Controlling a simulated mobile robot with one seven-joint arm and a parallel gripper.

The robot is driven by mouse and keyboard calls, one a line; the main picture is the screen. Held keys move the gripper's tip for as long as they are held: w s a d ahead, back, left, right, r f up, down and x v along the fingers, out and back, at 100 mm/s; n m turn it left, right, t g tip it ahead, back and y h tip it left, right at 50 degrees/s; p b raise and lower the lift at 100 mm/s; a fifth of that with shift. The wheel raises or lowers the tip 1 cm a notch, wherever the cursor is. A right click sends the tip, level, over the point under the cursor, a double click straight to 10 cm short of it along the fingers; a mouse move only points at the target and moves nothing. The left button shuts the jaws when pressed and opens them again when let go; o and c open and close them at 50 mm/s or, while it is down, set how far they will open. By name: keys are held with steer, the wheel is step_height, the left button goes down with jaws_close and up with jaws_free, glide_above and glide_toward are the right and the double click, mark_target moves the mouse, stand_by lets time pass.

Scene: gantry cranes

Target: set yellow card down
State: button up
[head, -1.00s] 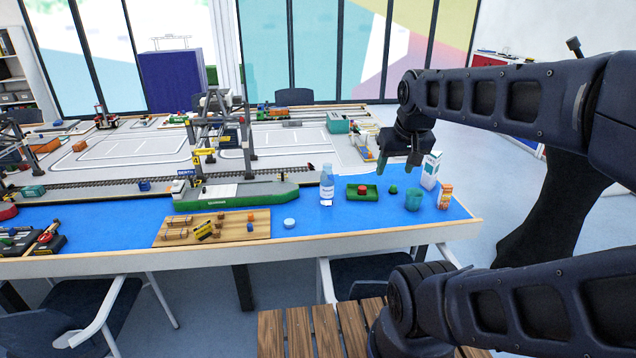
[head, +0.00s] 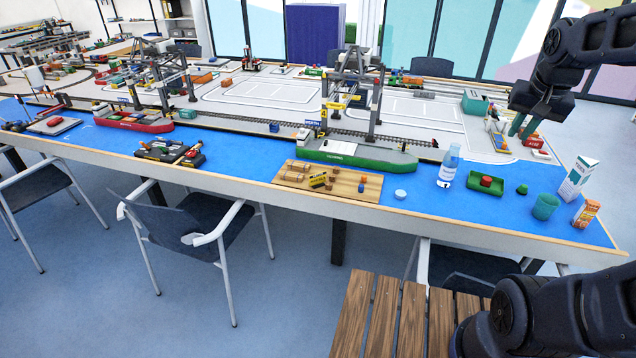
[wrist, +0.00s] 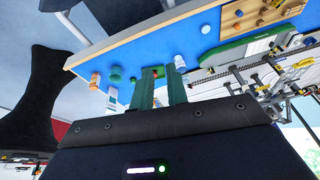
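My gripper (head: 523,126) is raised over the right part of the table, above and behind the bottle and cup in the head view. Its two green fingers stand apart, and the wrist view shows them with a gap and no card visible between them (wrist: 161,94). I cannot pick out a yellow card with certainty. A small yellow piece (head: 499,143) lies on a tray just left of the fingers in the head view, too small to identify. A yellow-and-black block (head: 318,180) lies on the wooden board (head: 345,193).
On the blue strip stand a bottle (head: 449,166), a green tray (head: 474,186) with a red piece, a teal cup (head: 545,207), a white carton (head: 578,178) and an orange box (head: 586,214). A green ship (head: 357,154) and gantry cranes are left. Blue surface left of the board (head: 240,153) is clear.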

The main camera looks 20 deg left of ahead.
steer(key=w+a+f+m+g, duration=0.1)
steer(key=w+a+f+m, duration=0.1)
steer(key=w+a, duration=1.1)
steer(key=m+h, duration=0.4)
steer(key=m, duration=0.1)
glide_above(319, 183)
steer(key=s+a, duration=0.2)
steer(key=a, duration=0.1)
steer(key=f, duration=3.1)
steer(key=shift+s+d+f, duration=0.1)
steer(key=shift+s+f, duration=0.1)
steer(key=shift+f, duration=0.5)
steer(key=x, duration=1)
steer(key=shift+w+f, duration=0.1)
steer(key=shift+w, duration=0.1)
steer(key=shift+c, duration=0.2)
